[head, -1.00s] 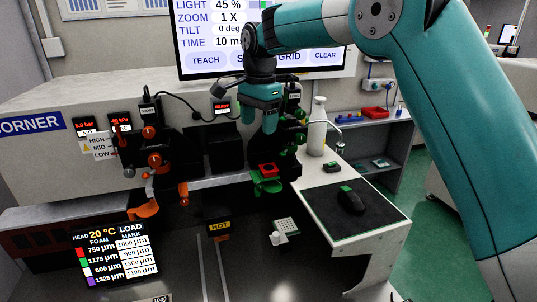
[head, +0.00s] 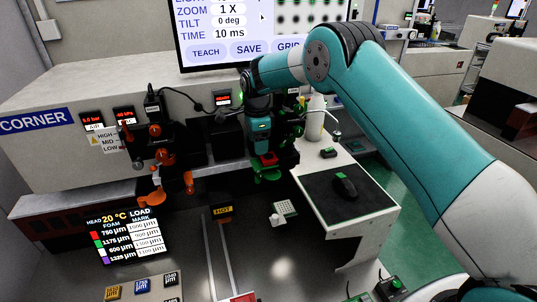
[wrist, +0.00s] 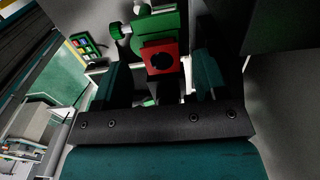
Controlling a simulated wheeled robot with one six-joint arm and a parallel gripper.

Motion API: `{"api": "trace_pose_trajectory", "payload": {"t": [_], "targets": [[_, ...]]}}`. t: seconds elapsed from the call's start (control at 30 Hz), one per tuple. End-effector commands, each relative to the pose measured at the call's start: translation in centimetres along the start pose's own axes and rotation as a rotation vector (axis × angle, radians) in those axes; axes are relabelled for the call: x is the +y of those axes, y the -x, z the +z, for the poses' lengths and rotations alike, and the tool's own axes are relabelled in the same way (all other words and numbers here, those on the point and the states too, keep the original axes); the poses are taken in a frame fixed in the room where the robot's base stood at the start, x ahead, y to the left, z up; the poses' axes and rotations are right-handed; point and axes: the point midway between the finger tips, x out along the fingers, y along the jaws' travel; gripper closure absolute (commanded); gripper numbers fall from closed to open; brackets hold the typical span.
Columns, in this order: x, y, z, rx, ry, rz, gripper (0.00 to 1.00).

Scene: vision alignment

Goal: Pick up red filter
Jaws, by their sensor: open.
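The red filter (head: 268,159) sits at the green holder (head: 267,175) on the right side of the machine front. In the wrist view the filter (wrist: 150,50) is a red square with a dark round hole, in front of the green holder (wrist: 172,22). My gripper (head: 263,151) points down right over the filter, hiding part of it in the head view. In the wrist view my gripper (wrist: 158,72) is open, with one finger on each side of the red square. I cannot tell whether the fingers reach down beside it or touch it.
An orange clamp (head: 157,194) stands left of the green holder. A monitor (head: 225,62) stands behind. A label reading HOT (head: 222,210) is below.

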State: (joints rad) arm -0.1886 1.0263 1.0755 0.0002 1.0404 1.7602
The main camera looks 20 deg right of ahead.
Motion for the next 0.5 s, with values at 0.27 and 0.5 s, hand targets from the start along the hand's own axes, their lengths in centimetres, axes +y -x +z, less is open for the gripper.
{"api": "trace_pose_trajectory", "payload": {"t": [0.27,0.5], "targets": [[0.3,-1.9,-0.8,0.001,0.000,0.004,0.34],[0.4,-5.1,-1.2,0.000,0.001,0.002,0.34]]}}
